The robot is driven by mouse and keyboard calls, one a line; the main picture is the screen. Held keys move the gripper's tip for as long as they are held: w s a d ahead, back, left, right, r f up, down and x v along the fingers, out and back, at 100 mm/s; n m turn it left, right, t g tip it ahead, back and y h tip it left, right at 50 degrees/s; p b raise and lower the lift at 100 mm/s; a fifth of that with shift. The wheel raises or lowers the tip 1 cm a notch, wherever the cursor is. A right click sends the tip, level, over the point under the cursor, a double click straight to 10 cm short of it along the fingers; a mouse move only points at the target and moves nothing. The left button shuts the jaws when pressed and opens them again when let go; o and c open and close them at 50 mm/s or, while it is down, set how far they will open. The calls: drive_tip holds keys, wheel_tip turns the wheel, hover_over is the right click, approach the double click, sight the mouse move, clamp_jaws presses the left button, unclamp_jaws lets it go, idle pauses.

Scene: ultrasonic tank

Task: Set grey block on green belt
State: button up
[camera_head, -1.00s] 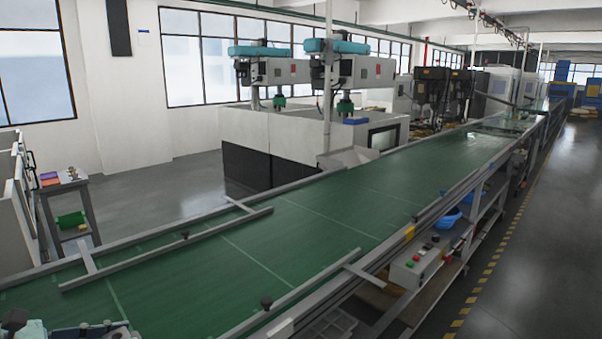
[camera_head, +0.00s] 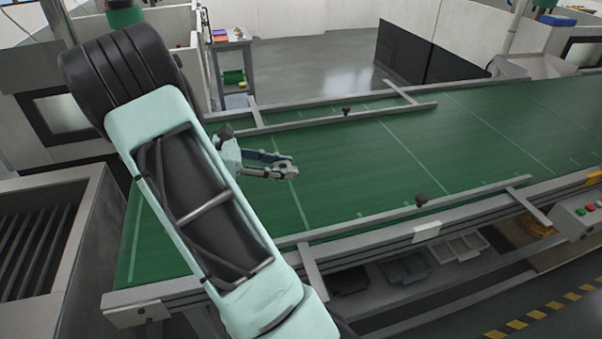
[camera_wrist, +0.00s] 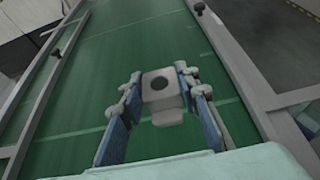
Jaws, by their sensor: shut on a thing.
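The grey block (camera_wrist: 161,88) is held between the two fingertips of my gripper (camera_wrist: 160,95) in the wrist view. It is a light grey piece with a dark round hole in the face toward the camera. In the head view my gripper (camera_head: 284,170) is over the near left part of the green belt (camera_head: 350,160), and the block between its fingers is too small there to make out clearly. The belt also lies behind the block in the wrist view (camera_wrist: 100,60). I cannot tell whether the block touches the belt or hangs above it.
Metal side rails (camera_head: 460,194) with dark knobs line the belt. A control box (camera_head: 580,212) is at the right. Grey trays (camera_head: 459,246) lie on a shelf below. A small table (camera_head: 230,45) stands behind the belt. The belt right of my gripper is clear.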

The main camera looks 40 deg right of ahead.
hover_over(296, 187)
drive_tip(key=a, duration=0.1)
drive_tip(key=f, duration=0.5)
drive_tip(key=shift+s+a+f+p, duration=0.15)
drive_tip(key=shift+s+p, duration=0.15)
drive_tip(key=shift+p, duration=0.05)
drive_tip(key=shift+w+d+f, duration=0.2)
drive_tip(key=shift+d+f, duration=0.45)
drive_tip(key=shift+f, duration=1.6)
drive_tip(key=shift+f, duration=0.1)
drive_tip(key=o, duration=1.2)
drive_tip(key=shift+o, duration=0.2)
